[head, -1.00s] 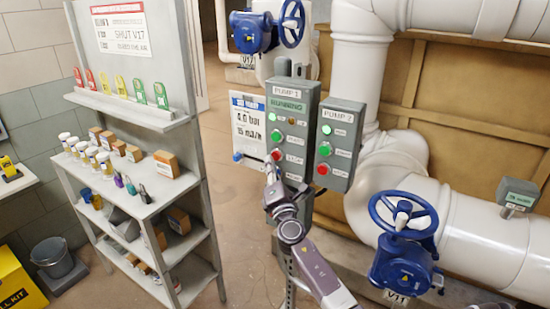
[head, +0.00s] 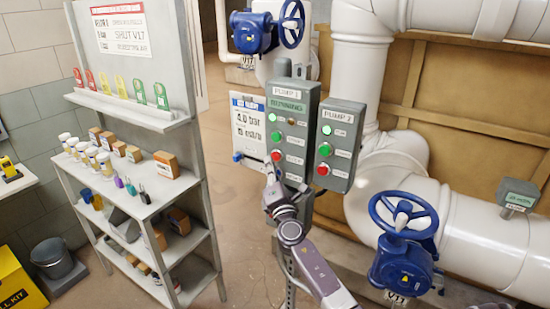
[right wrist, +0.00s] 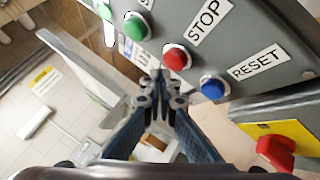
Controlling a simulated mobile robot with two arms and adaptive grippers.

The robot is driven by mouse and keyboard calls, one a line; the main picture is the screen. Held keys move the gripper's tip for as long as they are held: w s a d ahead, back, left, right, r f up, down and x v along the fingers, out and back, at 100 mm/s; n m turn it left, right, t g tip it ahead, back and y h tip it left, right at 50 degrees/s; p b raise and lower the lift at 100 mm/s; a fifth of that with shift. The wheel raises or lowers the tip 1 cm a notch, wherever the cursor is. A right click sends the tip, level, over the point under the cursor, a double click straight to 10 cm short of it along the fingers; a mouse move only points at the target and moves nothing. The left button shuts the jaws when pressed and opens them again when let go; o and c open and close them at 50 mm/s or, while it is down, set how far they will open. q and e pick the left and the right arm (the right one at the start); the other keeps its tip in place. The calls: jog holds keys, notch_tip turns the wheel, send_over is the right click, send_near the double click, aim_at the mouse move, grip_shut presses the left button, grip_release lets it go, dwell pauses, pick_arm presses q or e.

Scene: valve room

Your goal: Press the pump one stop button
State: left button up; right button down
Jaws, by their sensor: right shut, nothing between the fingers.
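The PUMP 1 control box (head: 294,108) stands on a post in the middle of the head view, with a RUNNING sign and a lit green light. Its red stop button (head: 276,155) shows just above my right gripper (head: 270,170). In the right wrist view, the red button (right wrist: 176,58) sits beside the STOP label, between a green button (right wrist: 137,25) and a blue button (right wrist: 212,87) labelled RESET. My right gripper (right wrist: 160,78) is shut and empty, its tips just below and left of the red button; I cannot tell whether they touch it. My left gripper is out of view.
The PUMP 2 box (head: 337,145), with its own red button (head: 322,169), is close on the right. A blue valve wheel (head: 404,214) is at lower right, and a shelf rack (head: 150,200) at left.

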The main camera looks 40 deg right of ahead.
jog(key=shift+w+d, duration=0.15)
jog(key=shift+d, duration=0.2)
jog(key=shift+w+d+b, duration=0.2)
jog(key=shift+d+b, duration=0.25)
dwell(0.8)
jog(key=shift+r, duration=0.1)
jog(key=shift+s+a, duration=0.4)
jog(key=shift+a, duration=0.4)
jog(key=a, duration=0.1)
jog(key=s+a, duration=0.1)
jog(key=a, duration=0.1)
jog(key=s+a+p, duration=0.1)
jog(key=shift+a, duration=0.3)
